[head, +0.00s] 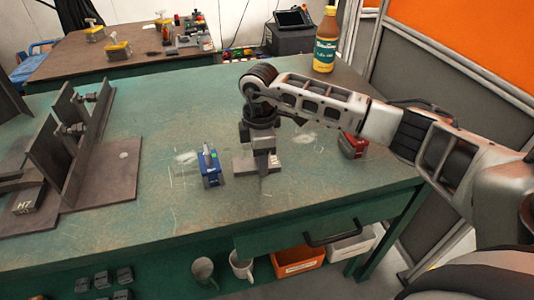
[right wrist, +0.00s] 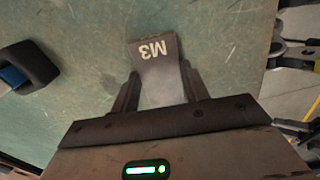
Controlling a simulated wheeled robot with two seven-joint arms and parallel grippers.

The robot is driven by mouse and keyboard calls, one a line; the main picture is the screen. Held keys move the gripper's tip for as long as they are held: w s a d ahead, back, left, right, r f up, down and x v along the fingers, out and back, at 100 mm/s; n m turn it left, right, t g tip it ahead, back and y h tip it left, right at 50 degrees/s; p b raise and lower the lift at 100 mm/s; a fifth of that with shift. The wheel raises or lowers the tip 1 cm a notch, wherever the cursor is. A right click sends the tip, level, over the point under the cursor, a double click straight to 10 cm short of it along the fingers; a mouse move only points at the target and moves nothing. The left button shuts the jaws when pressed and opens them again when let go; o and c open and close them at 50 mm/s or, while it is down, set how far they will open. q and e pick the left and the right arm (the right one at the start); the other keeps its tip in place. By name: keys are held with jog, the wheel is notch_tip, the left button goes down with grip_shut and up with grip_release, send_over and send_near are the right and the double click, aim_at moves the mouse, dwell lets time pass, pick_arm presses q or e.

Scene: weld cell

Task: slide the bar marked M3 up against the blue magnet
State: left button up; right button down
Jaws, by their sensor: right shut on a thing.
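The bar marked M3 (right wrist: 152,50) is a short grey steel block lying on the green bench, its marking upside down in the right wrist view. My right gripper (right wrist: 160,92) is shut on it, one dark finger on each side. In the head view the right gripper (head: 263,160) points down over the bar (head: 243,165) and hides part of it. The blue magnet (head: 210,167) stands just left of the bar with a narrow gap between them. Part of a dark and blue thing, seemingly the magnet, shows at the left of the wrist view (right wrist: 14,76). My left gripper is not in view.
A red magnet-like block (head: 353,147) lies right of my gripper, partly behind my arm. A steel fixture with upright plates (head: 80,140) and a block marked H7 (head: 25,203) stand at left. A bottle (head: 325,42) stands at the back edge. The bench front is clear.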

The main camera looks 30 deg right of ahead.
jog(key=shift+w+a, duration=0.1)
jog(key=shift+a, duration=0.05)
jog(key=shift+w+a, duration=0.2)
jog(key=shift+a, duration=0.8)
jog(key=shift+d, duration=0.25)
jog(key=c, duration=0.6)
grip_release()
jog(key=shift+d, duration=0.1)
jog(key=shift+c, duration=0.2)
jog(key=shift+a, duration=0.2)
